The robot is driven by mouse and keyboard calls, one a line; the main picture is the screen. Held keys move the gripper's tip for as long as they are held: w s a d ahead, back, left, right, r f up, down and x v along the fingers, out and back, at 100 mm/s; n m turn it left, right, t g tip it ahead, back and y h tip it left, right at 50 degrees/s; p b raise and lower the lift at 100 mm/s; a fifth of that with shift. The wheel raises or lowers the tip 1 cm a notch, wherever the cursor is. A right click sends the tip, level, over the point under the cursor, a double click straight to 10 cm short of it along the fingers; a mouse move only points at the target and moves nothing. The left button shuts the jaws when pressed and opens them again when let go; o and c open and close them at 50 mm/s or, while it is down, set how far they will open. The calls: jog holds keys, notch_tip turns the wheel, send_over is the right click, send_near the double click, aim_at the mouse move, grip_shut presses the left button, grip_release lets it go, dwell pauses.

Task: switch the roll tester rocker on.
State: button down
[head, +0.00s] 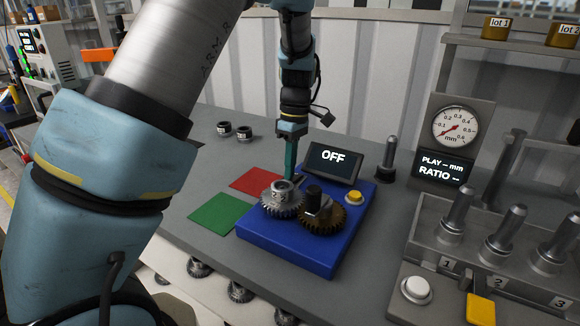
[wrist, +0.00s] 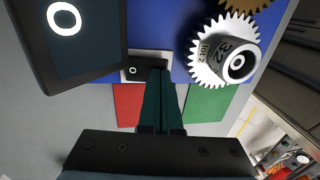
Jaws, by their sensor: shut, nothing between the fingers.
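The roll tester is a blue base (head: 285,248) with a steel gear (head: 283,199) and a bronze gear (head: 318,215) on top. Its screen (head: 333,161) reads OFF. My gripper (head: 290,176) points down behind the steel gear, its teal fingers together and empty. In the wrist view, the black rocker (wrist: 132,71) with a white ring mark sits in a pale plate between the screen and the steel gear (wrist: 222,55). My fingertips (wrist: 158,78) are over its right part and hide some of it. I cannot tell whether they touch it. In the head view the rocker is hidden.
A yellow button (head: 355,197) is on the base's right side. Red (head: 257,180) and green (head: 218,216) mats lie to its left. A steel post (head: 389,158), a dial gauge (head: 455,128) and a numbered post rack (head: 497,250) stand to the right. Two small rings (head: 243,132) lie behind.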

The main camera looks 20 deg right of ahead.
jog(key=shift+s+a+f+t+h+b, duration=0.15)
jog(key=shift+f+t+h+b, duration=0.15)
jog(key=shift+f+b, duration=0.45)
jog(key=shift+r, duration=0.45)
jog(key=shift+w+d+r+p, duration=0.2)
jog(key=shift+w+d+p, duration=0.4)
jog(key=shift+d+p, duration=0.15)
jog(key=shift+a, duration=0.1)
